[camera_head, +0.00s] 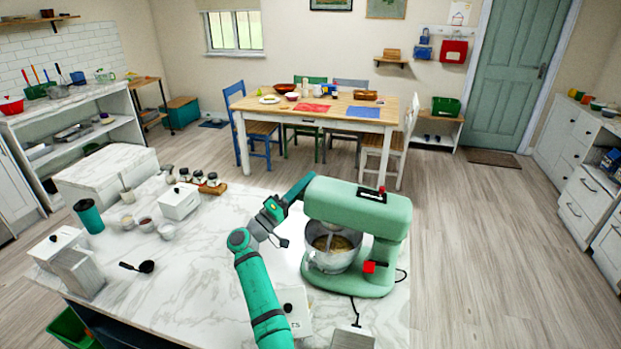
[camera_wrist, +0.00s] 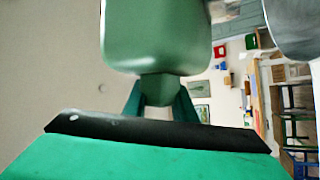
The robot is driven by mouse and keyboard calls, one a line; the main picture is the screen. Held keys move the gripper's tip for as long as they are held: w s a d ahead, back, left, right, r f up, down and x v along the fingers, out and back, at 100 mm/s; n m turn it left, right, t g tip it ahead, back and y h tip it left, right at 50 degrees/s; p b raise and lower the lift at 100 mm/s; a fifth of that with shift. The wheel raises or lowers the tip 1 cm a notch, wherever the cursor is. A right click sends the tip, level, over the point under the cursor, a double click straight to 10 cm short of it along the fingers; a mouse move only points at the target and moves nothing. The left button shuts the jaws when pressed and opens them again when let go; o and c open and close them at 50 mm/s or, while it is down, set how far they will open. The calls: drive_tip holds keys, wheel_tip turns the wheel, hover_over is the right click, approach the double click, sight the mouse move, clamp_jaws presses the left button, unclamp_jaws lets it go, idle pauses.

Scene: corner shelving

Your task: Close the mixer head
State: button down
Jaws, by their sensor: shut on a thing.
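The green stand mixer (camera_head: 385,255) stands on the marble counter. Its mixer head (camera_head: 345,203) extends over the metal bowl (camera_head: 325,258), and a beater reaches down into the bowl. The head looks roughly level; I cannot tell whether it is fully down. My gripper (camera_head: 303,186) is at the left front end of the head. In the wrist view, my gripper (camera_wrist: 159,103) has its two fingers on either side of a small green nose (camera_wrist: 158,88) on the mixer head (camera_wrist: 155,40), shut on it. The fingertips are partly hidden.
A white box (camera_head: 296,308) and a scale-like item (camera_head: 352,337) lie near the mixer. A dining table (camera_head: 315,112) stands behind.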

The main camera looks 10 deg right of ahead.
drive_tip(key=shift+w+a, duration=0.1)
drive_tip(key=shift+a, duration=0.05)
drive_tip(key=c, duration=1.8)
unclamp_jaws()
drive_tip(key=o, duration=0.3)
drive_tip(key=shift+d+f, duration=0.1)
drive_tip(key=shift+d, duration=0.15)
